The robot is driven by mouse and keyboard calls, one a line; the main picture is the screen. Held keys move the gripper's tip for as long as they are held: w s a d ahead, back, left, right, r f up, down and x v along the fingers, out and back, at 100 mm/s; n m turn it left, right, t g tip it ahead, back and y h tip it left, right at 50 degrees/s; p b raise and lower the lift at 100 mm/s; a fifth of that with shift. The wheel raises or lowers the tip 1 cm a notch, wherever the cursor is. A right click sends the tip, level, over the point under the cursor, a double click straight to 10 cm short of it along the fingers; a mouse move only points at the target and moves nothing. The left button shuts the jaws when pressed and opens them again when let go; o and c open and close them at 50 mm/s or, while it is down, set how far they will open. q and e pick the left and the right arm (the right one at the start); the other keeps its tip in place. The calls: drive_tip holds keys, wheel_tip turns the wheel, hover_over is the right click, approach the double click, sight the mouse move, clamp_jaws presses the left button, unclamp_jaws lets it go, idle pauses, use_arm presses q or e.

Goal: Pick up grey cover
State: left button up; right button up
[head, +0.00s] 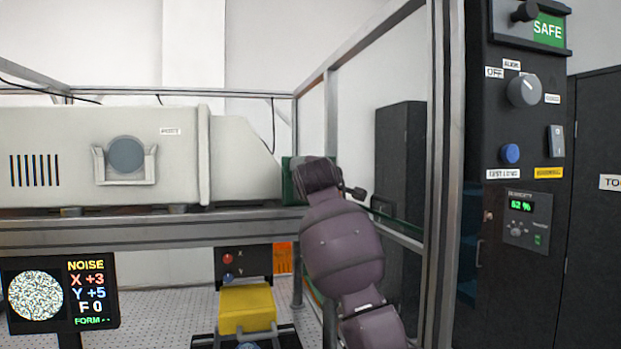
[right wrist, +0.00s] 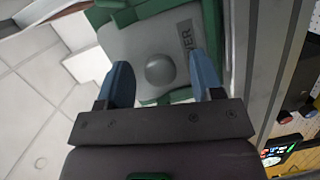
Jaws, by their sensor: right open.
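The grey cover (right wrist: 140,45) shows in the right wrist view as a grey plate with a round knob (right wrist: 160,70) and a partly visible label ending in "VER". It sits in a green holder (right wrist: 208,28). My right gripper (right wrist: 163,76) is open, with its two blue fingers on either side of the knob in this view and no visible grip on it. I cannot tell how far the fingertips are from the plate. In the head view the green holder (head: 290,182) shows behind my right wrist, and the cover is hidden. My left gripper is not in view.
The beige instrument (head: 60,130) with a round grey-blue disc fills the left behind a metal frame (head: 150,234). A frame post (head: 439,180) and a control panel (head: 515,130) stand right of my arm. A yellow block (head: 247,308) and a display (head: 60,292) are below.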

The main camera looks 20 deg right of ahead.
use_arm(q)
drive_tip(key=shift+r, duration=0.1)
use_arm(e)
drive_tip(key=c, duration=0.9)
drive_tip(key=shift+c, duration=0.2)
wheel_tip(320, 180, up, 12)
drive_tip(key=b, duration=0.1)
use_arm(q)
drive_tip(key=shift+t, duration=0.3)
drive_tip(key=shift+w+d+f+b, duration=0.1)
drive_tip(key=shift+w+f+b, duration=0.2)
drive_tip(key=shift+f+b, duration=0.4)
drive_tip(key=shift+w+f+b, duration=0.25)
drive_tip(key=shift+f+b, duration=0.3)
drive_tip(key=shift+b, duration=0.35)
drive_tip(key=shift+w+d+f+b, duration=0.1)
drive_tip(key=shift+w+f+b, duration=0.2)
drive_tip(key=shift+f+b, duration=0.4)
use_arm(e)
drive_tip(key=f+v, duration=0.1)
drive_tip(key=v, duration=1.7)
drive_tip(key=shift+f, duration=0.25)
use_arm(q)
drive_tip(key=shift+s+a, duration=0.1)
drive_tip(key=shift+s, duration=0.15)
use_arm(e)
drive_tip(key=shift+a, duration=0.1)
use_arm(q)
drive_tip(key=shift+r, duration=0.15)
